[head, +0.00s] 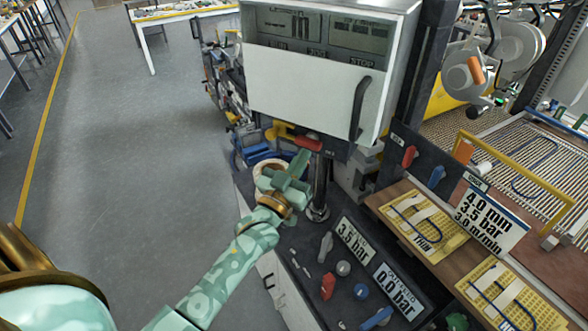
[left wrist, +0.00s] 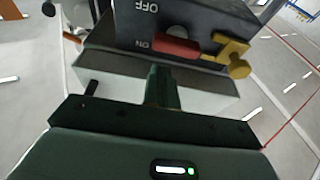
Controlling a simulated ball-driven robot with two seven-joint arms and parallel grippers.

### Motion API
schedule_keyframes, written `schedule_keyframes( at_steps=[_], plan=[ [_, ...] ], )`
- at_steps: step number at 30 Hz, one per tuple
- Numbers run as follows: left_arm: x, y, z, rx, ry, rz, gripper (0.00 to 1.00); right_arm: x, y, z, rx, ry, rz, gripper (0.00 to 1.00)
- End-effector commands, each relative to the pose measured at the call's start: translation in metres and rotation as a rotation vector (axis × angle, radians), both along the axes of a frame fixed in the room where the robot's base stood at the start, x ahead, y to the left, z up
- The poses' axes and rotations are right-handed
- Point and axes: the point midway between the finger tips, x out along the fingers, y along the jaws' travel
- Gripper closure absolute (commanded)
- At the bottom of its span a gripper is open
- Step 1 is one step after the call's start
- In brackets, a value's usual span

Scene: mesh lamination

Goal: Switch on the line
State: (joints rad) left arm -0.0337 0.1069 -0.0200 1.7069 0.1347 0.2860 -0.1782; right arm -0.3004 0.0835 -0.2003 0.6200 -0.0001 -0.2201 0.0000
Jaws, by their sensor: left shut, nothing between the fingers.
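A red switch handle (head: 306,143) sits low under the control cabinet (head: 310,85). In the left wrist view the red handle (left wrist: 176,48) lies across a dark switch box (left wrist: 195,18) marked OFF and ON, close beside the ON mark. A yellow part (left wrist: 232,54) sits at its right end. My left gripper (head: 300,162) is shut and empty, with its tips at or just short of the red handle. The left wrist view shows its closed fingers (left wrist: 161,88) pointing at the handle; whether they touch it I cannot tell. My right gripper is out of view.
The cabinet's white panel with a dark handle (head: 360,106) hangs just above my left gripper. A post (head: 318,190) stands close to its right. A dark console (head: 345,270) with knobs and pressure displays lies below. Open floor (head: 120,150) is to the left.

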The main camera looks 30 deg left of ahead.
Motion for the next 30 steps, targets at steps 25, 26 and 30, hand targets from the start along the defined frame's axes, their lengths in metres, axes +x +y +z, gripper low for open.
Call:
schedule_keyframes(
  at_steps=[25, 26, 30],
  plan=[
    [0.04, 0.0, 0.013, 0.009, 0.001, 0.0, 1.0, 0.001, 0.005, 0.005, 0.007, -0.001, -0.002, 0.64],
    [0.04, -0.001, 0.013, 0.015, 0.001, 0.0, 1.0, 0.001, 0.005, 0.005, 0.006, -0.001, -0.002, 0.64],
    [0.04, -0.001, 0.012, 0.05, 0.002, 0.0, 1.0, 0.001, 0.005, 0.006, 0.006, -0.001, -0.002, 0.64]
  ],
)
